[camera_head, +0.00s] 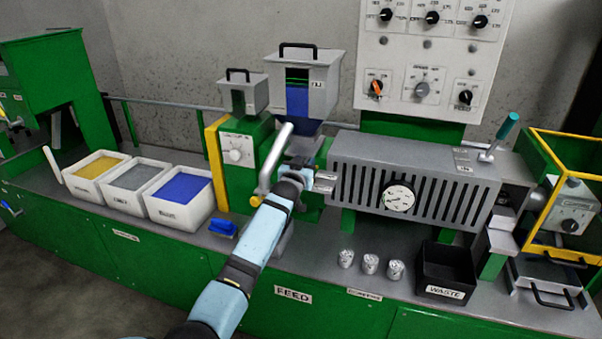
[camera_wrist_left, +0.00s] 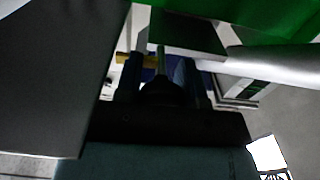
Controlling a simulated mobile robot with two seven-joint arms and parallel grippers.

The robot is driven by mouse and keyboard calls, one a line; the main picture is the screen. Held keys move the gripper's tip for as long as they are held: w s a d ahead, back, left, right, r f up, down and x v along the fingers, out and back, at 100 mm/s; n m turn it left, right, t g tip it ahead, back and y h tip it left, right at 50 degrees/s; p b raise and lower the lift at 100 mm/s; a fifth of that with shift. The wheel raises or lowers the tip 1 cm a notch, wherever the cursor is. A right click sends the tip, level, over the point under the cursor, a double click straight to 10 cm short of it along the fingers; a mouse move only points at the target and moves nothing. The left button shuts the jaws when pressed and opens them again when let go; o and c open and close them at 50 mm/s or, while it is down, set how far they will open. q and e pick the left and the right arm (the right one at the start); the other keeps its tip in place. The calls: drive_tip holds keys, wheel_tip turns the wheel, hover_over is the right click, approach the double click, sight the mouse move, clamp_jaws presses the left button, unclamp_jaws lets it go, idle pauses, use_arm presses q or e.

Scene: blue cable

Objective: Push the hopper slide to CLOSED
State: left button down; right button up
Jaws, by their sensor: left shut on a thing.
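The hopper (camera_head: 308,85) is a grey bin with a black handle on its lid and blue material showing in its front window. My left gripper (camera_head: 309,174) is just below the hopper's blue tapered neck (camera_head: 298,125), at the machine. In the left wrist view, my left gripper (camera_wrist_left: 162,85) has its dark fingers shut on a thin upright rod (camera_wrist_left: 161,60) under a flat grey plate (camera_wrist_left: 190,35). The rod appears to be the hopper slide's handle. The slide's markings and exact position are hidden. My right gripper is not in view.
A grey tube (camera_head: 272,160) slants close to the left of my gripper. The slotted grey barrel cover (camera_head: 410,180) with a gauge is to its right. Three bins (camera_head: 180,220), several small metal cups (camera_head: 369,264) and a black waste box (camera_head: 447,270) stand on the bench.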

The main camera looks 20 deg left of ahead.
use_arm(q)
drive_tip(key=c, duration=1.1)
unclamp_jaws()
drive_tip(key=shift+r, duration=0.25)
drive_tip(key=o, duration=0.3)
drive_tip(key=shift+w+f, duration=0.1)
drive_tip(key=shift+w, duration=0.05)
drive_tip(key=shift+o, duration=0.2)
drive_tip(key=shift+f, duration=0.1)
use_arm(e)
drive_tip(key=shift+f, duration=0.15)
use_arm(q)
drive_tip(key=s+p, duration=0.1)
drive_tip(key=s, duration=1.2)
drive_tip(key=shift+s+a, duration=0.25)
drive_tip(key=shift+s, duration=0.15)
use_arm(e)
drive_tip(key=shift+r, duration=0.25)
use_arm(q)
drive_tip(key=shift+f, duration=0.1)
